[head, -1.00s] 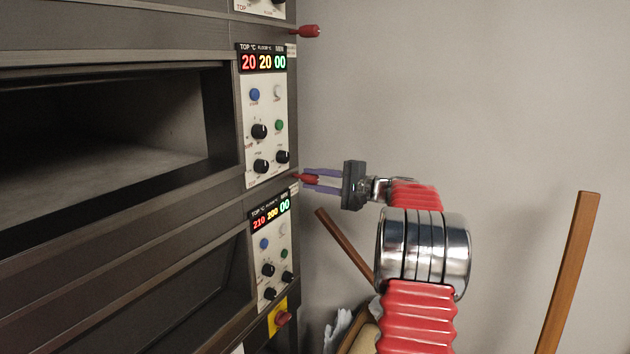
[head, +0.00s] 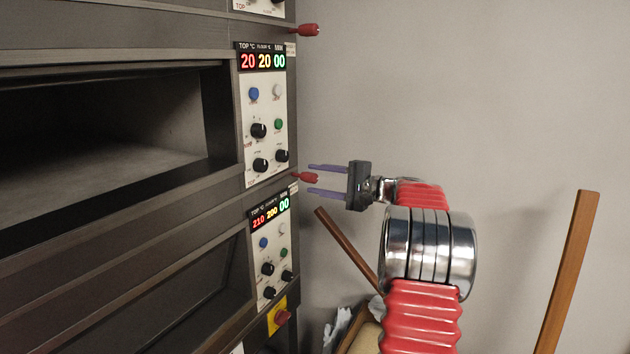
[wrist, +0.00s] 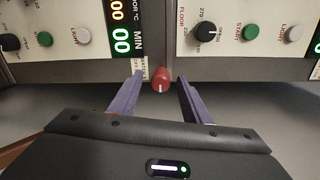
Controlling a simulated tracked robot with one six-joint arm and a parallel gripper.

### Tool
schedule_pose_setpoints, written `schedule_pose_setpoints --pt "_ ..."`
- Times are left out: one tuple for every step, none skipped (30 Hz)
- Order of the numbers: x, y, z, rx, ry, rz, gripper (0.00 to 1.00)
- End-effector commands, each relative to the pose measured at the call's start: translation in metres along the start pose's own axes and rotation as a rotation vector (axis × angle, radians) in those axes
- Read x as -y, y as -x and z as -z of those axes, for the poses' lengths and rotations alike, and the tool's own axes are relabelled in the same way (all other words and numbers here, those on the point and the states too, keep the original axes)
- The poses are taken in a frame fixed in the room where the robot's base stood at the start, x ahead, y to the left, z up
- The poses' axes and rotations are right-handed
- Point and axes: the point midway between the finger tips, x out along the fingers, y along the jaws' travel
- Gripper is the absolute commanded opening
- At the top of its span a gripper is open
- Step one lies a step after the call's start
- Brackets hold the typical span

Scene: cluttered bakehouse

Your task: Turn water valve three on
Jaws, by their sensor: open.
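A red valve handle (head: 306,177) sticks out from the right edge of the dark oven stack, at the ledge between two control panels. In the wrist view the red handle (wrist: 161,79) shows between the two purple fingers, with a gap on each side. My gripper (head: 312,179) is open, one finger above the handle and one below it in the head view, and seems not to touch it. A small label (head: 293,187) sits beside the handle, too small to read. A second red handle (head: 306,30) sticks out higher up.
The oven control panels (head: 264,120) with knobs and buttons stand close to the left of my gripper. A red knob on a yellow plate (head: 282,318) is lower down.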

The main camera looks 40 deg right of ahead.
Motion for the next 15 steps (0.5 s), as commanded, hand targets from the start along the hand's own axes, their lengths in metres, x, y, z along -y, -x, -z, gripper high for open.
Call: schedule_pose_setpoints --pt "0.0 0.008 0.001 -0.003 0.0 0.0 0.43" --pt "0.0 0.013 0.001 -0.003 0.0 0.0 0.43" --pt "0.0 0.019 0.001 -0.003 0.0 0.0 0.43" --pt "0.0 0.024 0.001 -0.003 0.0 0.0 0.43" --pt "0.0 0.029 0.001 -0.004 0.0 0.0 0.43" --pt "0.0 0.037 0.001 -0.004 0.0 0.0 0.43" --pt "0.0 0.042 0.001 -0.003 0.0 0.0 0.43" --pt "0.0 0.047 0.001 -0.004 0.0 0.0 0.43" --pt "-0.001 0.054 0.002 -0.005 -0.001 0.0 0.43" --pt "-0.001 0.059 0.001 -0.004 -0.001 0.0 0.43" --pt "0.0 0.065 0.001 -0.004 0.0 0.001 0.43" --pt "0.0 0.072 0.001 -0.005 0.0 0.001 0.43" --pt "0.0 0.077 0.002 -0.005 0.0 0.0 0.43" --pt "0.0 0.082 0.001 -0.004 0.001 0.0 0.43" --pt "-0.001 0.089 0.001 -0.005 0.0 0.0 0.43"
